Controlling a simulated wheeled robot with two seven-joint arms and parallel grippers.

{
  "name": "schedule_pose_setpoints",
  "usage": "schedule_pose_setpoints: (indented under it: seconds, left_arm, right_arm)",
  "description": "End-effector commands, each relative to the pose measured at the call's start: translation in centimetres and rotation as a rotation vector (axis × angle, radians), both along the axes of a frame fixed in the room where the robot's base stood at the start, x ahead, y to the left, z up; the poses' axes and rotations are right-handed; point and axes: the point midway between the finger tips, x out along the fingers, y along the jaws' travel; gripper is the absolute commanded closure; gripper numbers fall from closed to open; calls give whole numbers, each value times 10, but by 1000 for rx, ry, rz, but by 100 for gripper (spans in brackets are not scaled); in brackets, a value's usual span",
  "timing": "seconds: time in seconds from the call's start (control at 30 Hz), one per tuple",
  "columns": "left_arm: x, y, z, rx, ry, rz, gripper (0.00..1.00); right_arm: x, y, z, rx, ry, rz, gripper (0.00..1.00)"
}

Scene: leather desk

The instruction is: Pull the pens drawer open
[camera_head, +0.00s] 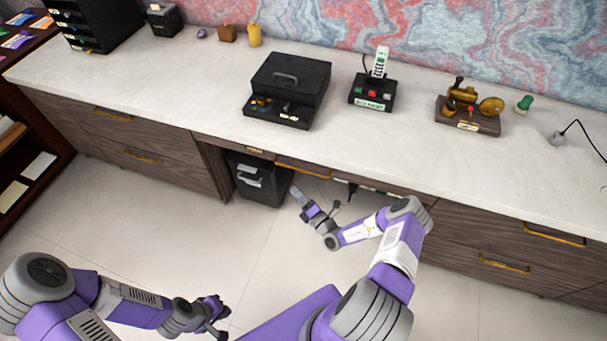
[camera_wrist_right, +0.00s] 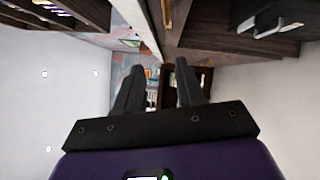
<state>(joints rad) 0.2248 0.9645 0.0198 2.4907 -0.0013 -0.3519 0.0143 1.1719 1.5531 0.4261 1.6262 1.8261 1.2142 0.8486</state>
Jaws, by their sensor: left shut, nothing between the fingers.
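The pens drawer (camera_head: 270,159) is the thin wooden front under the desk top, with a small label (camera_head: 254,150) at its left and a gold handle (camera_head: 304,169). Its front looks flush below the desk edge. My right gripper (camera_head: 296,193) is in front of and below the handle, apart from it. In the right wrist view its two fingers (camera_wrist_right: 157,68) stand apart with nothing between them. A gold piece, seemingly the handle (camera_wrist_right: 167,13), shows at the top there. My left gripper (camera_head: 223,318) is low at the front, shut and empty, far from the drawer.
A black bin (camera_head: 258,181) stands under the desk, left of my right gripper. Wooden drawers with gold handles flank the knee space, left (camera_head: 141,156) and right (camera_head: 503,263). A black box, a phone and a brass device stand on the white top. The floor in front is clear.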

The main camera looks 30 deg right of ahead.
Motion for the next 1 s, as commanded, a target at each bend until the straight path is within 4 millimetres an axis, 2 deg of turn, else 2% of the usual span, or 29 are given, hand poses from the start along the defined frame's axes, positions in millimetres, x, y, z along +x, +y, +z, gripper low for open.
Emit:
schedule_pose_setpoints:
  seconds: [0.03,0.1,0.2,0.6,0.77,1.0]
  left_arm:
    - [0,0,0,0,0,0,100]
    - [0,0,0,0,0,0,100]
    - [0,0,-1,0,0,0,100]
    - [0,0,-13,0,0,0,100]
    - [0,0,-15,0,0,0,100]
    - [0,0,-15,0,0,0,100]
  right_arm:
    - [-2,-24,-3,42,-9,-87,62]
    - [-4,-45,-6,81,-18,-164,62]
    - [-1,-59,-6,101,-28,-211,62]
    - [56,-62,1,101,-28,-211,62]
    - [67,-63,4,101,-26,-211,62]
    - [69,-63,4,101,-26,-211,62]
